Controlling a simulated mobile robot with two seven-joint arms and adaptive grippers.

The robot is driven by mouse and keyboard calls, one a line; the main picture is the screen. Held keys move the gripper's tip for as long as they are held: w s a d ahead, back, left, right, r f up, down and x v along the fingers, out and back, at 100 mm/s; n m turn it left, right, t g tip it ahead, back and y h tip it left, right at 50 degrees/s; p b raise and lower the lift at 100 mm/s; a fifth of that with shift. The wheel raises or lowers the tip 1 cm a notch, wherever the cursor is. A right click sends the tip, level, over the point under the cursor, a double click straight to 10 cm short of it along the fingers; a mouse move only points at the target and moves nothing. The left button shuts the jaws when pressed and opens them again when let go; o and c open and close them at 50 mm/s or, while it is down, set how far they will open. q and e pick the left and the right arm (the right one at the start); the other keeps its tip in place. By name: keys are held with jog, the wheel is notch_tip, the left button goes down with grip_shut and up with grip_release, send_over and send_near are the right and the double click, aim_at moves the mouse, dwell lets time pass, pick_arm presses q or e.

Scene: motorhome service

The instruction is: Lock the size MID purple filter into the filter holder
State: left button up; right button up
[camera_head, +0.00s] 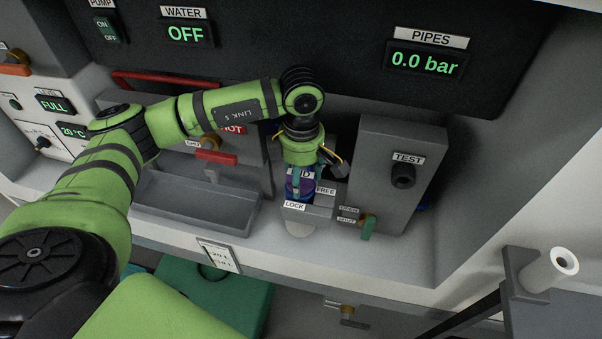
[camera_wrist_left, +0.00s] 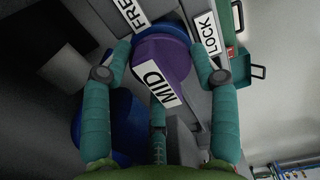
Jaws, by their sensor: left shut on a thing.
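The purple filter (camera_head: 295,189) with the MID label sits at the grey filter holder (camera_head: 318,211), between the LOCK and FREE labels. In the left wrist view the purple filter (camera_wrist_left: 158,57) shows a round purple body with a raised part bearing the MID label, and a blue rim around it. My left gripper (camera_head: 302,182) reaches down from above and is shut on the filter, with teal fingers on either side of it in the left wrist view (camera_wrist_left: 163,48). The fingers partly hide the filter and holder, so how deep it is seated cannot be told. My right gripper is not in view.
A grey block with a TEST knob (camera_head: 403,175) stands right of the holder. A valve with a green handle (camera_head: 368,226) is close to its front right. A grey trough (camera_head: 195,205) lies to the left, under a red lever (camera_head: 216,157). The PIPES display (camera_head: 424,63) reads 0.0 bar.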

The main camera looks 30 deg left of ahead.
pick_arm(q)
jog(key=shift+f+b, duration=0.35)
jog(key=shift+f, duration=0.1)
jog(key=o, duration=1.3)
jog(key=shift+r, duration=0.15)
notch_tip(320, 180, up, 12)
jog(key=shift+f, duration=0.1)
